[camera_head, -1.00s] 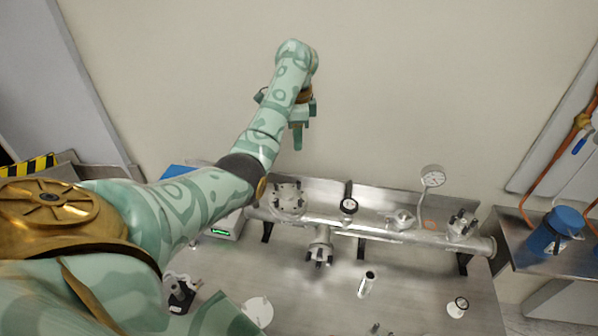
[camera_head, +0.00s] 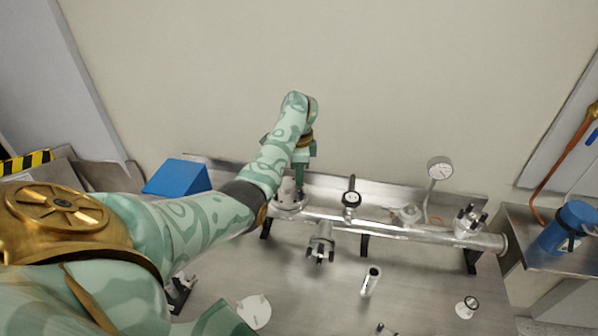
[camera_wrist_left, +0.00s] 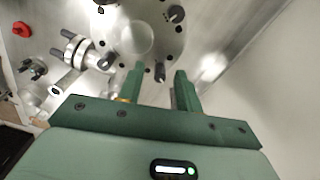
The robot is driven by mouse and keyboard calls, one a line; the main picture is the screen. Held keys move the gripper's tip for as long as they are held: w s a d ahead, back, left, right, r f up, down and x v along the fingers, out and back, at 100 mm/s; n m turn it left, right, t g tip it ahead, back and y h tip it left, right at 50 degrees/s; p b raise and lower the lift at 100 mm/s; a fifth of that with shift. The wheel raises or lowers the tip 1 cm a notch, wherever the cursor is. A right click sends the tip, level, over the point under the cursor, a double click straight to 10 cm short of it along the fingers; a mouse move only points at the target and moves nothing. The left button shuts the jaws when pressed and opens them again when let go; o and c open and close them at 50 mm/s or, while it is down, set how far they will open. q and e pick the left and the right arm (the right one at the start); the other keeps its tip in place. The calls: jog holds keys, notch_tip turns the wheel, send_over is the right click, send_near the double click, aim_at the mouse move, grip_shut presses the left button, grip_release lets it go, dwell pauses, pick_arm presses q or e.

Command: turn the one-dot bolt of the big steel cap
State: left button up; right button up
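The big steel cap (camera_head: 287,203) sits on the left end of the steel pipe, partly hidden by my left arm. In the left wrist view the cap (camera_wrist_left: 140,20) is a round steel disc with a domed middle and several dark bolts around its rim. My left gripper (camera_head: 299,180) points down above the cap. In the left wrist view its two green fingers (camera_wrist_left: 158,80) are apart, with nothing held between them. One bolt (camera_wrist_left: 160,72) shows between the fingertips, beyond them. I cannot make out dot marks on any bolt. My right gripper is not in view.
The pipe (camera_head: 390,231) carries a smaller bolted port (camera_head: 320,247), a black-ringed valve (camera_head: 351,199) and a dial gauge (camera_head: 439,169). A short steel tube (camera_head: 370,281) and a white disc (camera_head: 254,312) lie on the table. A blue container (camera_head: 567,228) stands at right.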

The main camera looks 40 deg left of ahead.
pick_arm(q)
grip_shut()
